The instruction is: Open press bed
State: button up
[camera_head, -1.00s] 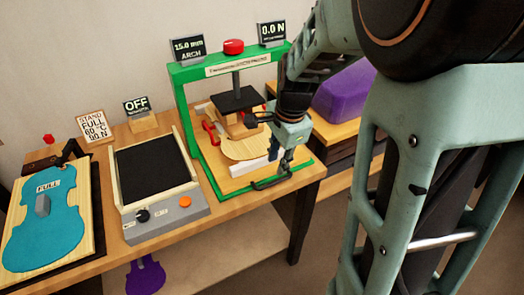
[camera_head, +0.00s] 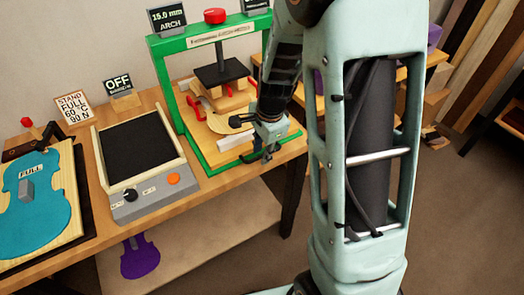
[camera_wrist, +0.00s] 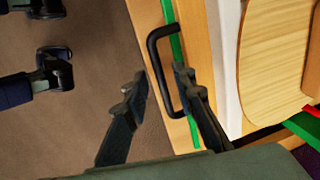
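The press (camera_head: 166,85) is a green frame with a red knob on top and a dark pressing plate (camera_head: 222,73) above its wooden bed (camera_head: 214,148). A pale violin-plate piece lies on the bed. A black bar handle (camera_wrist: 156,62) is on the bed's front edge in the wrist view. My gripper (camera_head: 268,153) is at the front of the press, partly covering the handle area. In the wrist view my gripper (camera_wrist: 160,88) is open, with the handle's bar between its two fingers. The right finger is close to the bar; contact cannot be told.
A hot plate (camera_head: 138,145) with an OFF sign (camera_head: 118,83) stands left of the press. A blue violin form (camera_head: 40,215) lies farther left. A purple violin shape (camera_head: 140,258) is on the lower shelf. Floor lies clear before the bench.

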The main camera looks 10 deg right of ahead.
grip_shut()
jog(key=shift+s, duration=0.2)
